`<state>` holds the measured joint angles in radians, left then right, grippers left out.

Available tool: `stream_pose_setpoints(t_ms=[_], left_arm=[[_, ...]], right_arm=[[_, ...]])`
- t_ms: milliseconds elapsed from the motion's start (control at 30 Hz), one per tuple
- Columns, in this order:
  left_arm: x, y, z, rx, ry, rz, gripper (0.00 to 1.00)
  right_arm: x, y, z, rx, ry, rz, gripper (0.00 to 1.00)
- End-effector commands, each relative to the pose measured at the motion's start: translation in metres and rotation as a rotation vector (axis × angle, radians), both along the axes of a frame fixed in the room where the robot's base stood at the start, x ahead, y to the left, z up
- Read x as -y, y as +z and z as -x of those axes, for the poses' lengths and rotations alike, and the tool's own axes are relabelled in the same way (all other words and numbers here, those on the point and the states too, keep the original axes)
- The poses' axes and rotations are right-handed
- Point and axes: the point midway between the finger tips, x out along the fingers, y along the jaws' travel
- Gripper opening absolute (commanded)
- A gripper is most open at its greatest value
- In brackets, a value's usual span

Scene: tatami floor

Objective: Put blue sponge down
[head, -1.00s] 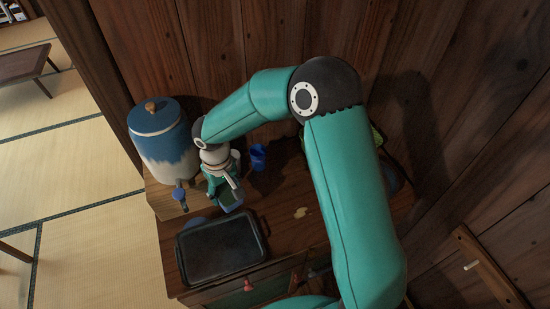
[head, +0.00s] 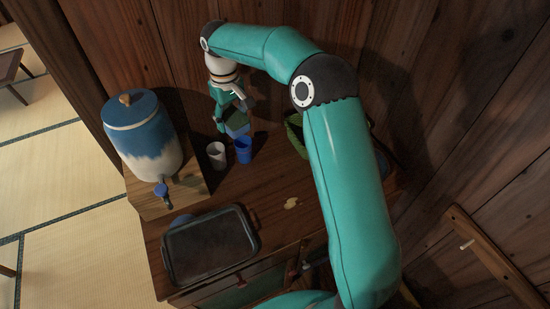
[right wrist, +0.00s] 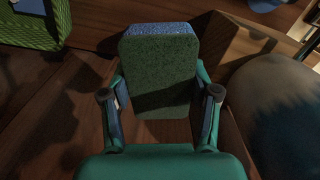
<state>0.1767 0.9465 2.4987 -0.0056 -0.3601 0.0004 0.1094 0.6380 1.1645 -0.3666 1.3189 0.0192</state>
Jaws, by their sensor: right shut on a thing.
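The blue sponge (right wrist: 160,70) has a dark green scouring face and a blue edge. In the right wrist view it stands between the two fingers of my right gripper (right wrist: 160,95), which is shut on it. In the head view the right gripper (head: 231,110) points down at the back of the wooden cabinet top (head: 285,225), with the sponge (head: 237,129) just behind the blue cup. I cannot tell whether the sponge touches the surface. My left gripper is not in view.
A white cup (head: 217,155) and a blue cup (head: 243,150) stand close in front of the sponge. A blue-and-white dispenser (head: 143,135) is at left, a dark tray (head: 208,245) in front. A green container (head: 296,133) is at right. The cabinet's middle is mostly clear.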

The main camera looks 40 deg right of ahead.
Motion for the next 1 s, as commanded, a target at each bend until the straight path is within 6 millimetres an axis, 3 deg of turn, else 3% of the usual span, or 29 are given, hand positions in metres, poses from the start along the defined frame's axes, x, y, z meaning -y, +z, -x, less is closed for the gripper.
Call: stream_pose_setpoints(t_ms=[33,200,300,400,667,1000], left_arm=[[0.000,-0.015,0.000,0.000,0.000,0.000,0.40],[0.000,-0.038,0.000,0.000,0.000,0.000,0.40],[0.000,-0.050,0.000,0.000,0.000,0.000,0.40],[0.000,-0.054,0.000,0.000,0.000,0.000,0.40],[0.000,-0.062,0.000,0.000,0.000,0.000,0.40],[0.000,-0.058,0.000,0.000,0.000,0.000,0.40]], right_arm=[[0.022,-0.006,-0.004,0.004,-0.041,-0.001,0.28],[0.083,-0.009,-0.003,0.002,-0.157,-0.004,0.28],[0.112,-0.019,0.003,0.002,-0.219,-0.006,0.28],[0.128,-0.026,0.009,0.000,-0.253,-0.006,0.28],[0.135,-0.065,0.013,-0.003,-0.267,-0.007,0.28],[0.134,-0.152,0.013,-0.004,-0.266,-0.006,0.28]])
